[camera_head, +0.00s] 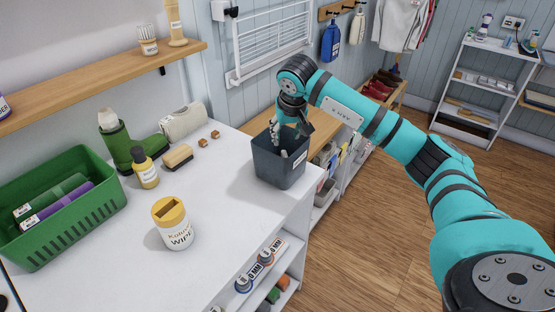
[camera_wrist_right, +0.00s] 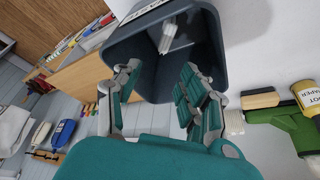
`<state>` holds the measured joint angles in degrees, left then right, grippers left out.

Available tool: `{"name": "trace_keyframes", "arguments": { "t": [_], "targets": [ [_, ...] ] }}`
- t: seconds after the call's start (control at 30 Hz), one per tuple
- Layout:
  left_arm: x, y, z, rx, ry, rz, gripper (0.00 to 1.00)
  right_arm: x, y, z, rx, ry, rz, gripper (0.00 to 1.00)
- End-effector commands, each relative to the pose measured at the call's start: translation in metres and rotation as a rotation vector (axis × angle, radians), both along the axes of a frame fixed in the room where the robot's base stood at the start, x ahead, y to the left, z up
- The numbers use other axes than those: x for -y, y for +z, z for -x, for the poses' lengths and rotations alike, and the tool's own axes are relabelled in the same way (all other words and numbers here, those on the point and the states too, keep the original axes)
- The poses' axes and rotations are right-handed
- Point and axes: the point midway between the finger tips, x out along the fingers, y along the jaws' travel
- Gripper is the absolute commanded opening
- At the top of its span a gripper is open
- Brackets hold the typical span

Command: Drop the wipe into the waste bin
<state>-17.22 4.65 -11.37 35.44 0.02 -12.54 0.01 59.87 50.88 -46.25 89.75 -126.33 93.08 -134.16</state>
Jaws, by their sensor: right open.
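The dark grey waste bin (camera_head: 280,170) stands at the right end of the white counter, and it fills the top of the right wrist view (camera_wrist_right: 208,45). The wipe, a crumpled white piece (camera_wrist_right: 168,36), lies inside the bin; a bit of white also shows in its opening in the head view (camera_head: 284,154). My right gripper (camera_head: 289,130) is over the bin's opening, its fingers pointing down. In the right wrist view its fingers (camera_wrist_right: 160,72) are spread apart with nothing between them. My left gripper is not in view.
A wipes canister (camera_head: 173,225) with a yellow lid stands on the counter. Left of it are a green basket (camera_head: 60,245), a green boot (camera_head: 120,145) and a small yellow bottle (camera_head: 146,170). A wooden shelf (camera_head: 100,75) hangs above. The counter's front middle is clear.

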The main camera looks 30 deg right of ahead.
Motion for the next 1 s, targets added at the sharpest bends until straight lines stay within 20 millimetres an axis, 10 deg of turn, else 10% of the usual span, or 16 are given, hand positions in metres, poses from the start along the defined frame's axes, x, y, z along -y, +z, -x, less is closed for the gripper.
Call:
{"name": "trace_keyframes", "arguments": {
  "t": [0.53, 1.0],
  "targets": [
    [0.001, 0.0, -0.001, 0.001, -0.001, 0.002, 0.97, -0.013, 0.092, 0.035, 0.004, -0.001, 0.0, 0.42],
    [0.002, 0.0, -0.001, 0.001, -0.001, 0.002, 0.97, -0.015, 0.109, 0.043, 0.0, 0.0, 0.0, 0.42]
  ]
}}
